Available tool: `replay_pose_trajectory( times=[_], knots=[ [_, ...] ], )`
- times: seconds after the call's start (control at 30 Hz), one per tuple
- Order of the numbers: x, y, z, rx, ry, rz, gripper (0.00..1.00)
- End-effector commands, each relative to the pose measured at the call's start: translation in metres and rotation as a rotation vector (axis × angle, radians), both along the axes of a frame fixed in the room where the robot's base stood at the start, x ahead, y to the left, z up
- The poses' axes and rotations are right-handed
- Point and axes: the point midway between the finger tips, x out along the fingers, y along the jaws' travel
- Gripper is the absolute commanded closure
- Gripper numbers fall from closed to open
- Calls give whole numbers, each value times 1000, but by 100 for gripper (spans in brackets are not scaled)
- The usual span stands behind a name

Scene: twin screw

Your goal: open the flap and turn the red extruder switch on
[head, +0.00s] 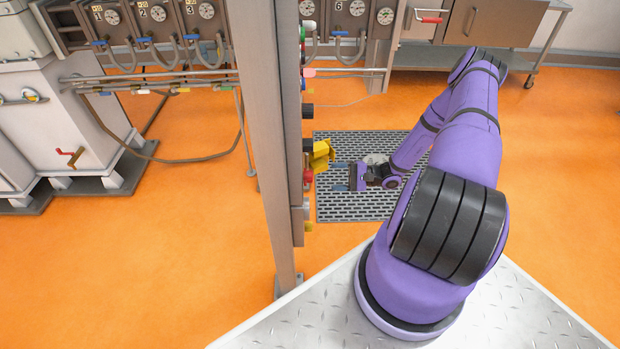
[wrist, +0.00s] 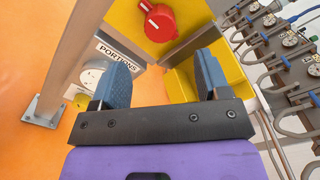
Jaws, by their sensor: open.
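In the head view, red (head: 308,176) shows on the panel just below a yellow part. That yellow part, apparently the flap (head: 321,155), sticks out from the panel; it also shows in the wrist view (wrist: 232,62). The switch face is uncovered. My gripper (head: 341,176) is open and empty, facing the panel. In the wrist view its blue fingers (wrist: 165,75) are apart, the right one overlapping the yellow part. Contact cannot be told.
The upright post (head: 268,140) carries the panel. A label and white dial (wrist: 92,74) lie left of the left finger in the wrist view. Gauges and hoses (head: 150,20) stand behind. A floor grate (head: 350,210) lies below my gripper. Open floor (head: 560,190) is at right.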

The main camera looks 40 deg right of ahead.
Motion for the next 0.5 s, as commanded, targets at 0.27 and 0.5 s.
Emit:
replay_pose_trajectory(
  times=[0.27, 0.5],
  knots=[
    [28, 42, 1, 1, -1, 4, 31],
    [45, 68, 0, 1, 0, 3, 31]
  ],
)
